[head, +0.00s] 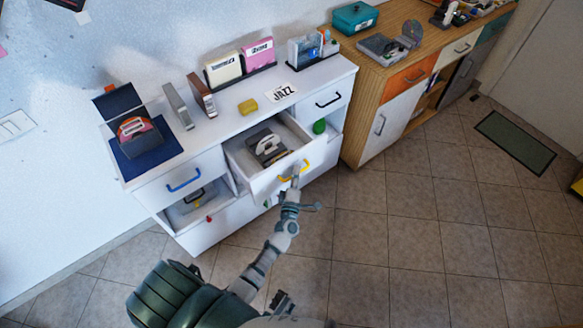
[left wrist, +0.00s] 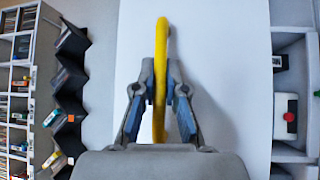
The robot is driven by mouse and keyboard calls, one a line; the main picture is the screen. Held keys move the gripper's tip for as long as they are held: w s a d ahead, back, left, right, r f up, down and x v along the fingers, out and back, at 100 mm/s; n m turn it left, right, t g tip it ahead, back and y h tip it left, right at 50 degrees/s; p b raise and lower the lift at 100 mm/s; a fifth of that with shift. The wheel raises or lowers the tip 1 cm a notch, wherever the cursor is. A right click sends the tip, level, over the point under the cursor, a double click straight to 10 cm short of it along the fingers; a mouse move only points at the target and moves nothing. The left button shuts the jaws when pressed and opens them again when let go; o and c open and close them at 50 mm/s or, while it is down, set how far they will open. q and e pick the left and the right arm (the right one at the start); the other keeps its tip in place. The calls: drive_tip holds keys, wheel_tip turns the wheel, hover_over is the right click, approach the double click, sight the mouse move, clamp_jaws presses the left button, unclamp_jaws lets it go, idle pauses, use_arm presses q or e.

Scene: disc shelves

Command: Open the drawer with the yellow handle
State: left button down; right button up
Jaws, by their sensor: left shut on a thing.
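The drawer (head: 270,186) with the yellow handle is pulled out from the white cabinet (head: 215,240), and its inside shows. A grey and white item (head: 267,147) lies in it. The yellow handle (head: 304,165) is on the drawer's front, and it also shows upright in the middle of the left wrist view (left wrist: 162,50). My left gripper (head: 294,180) is at the handle. In the left wrist view its blue-padded fingers (left wrist: 160,90) are shut around the yellow bar. My right gripper is not seen.
A blue-handled drawer (head: 183,180) is to the left and a black-handled one (head: 329,100) to the right. Open compartments are below both. A green round thing (head: 319,127) sits in the right one. A wooden cabinet (head: 375,75) adjoins on the right. The tiled floor (head: 400,220) in front is clear.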

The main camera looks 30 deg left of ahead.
use_arm(q)
drive_tip(key=s+d, duration=0.3)
drive_tip(key=d, duration=0.3)
drive_tip(key=shift+d+f+p, duration=0.3)
drive_tip(key=shift+d+p, duration=0.1)
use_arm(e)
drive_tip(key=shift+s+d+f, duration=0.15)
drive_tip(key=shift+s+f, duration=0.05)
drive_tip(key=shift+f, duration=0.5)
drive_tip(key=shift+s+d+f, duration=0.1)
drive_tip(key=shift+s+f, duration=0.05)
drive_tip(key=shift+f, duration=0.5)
use_arm(q)
drive_tip(key=c, duration=1.5)
unclamp_jaws()
drive_tip(key=shift+a, duration=0.1)
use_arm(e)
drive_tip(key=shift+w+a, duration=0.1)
use_arm(q)
drive_tip(key=shift+w+r, duration=0.1)
drive_tip(key=shift+r, duration=0.05)
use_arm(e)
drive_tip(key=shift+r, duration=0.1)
use_arm(q)
drive_tip(key=v, duration=1.2)
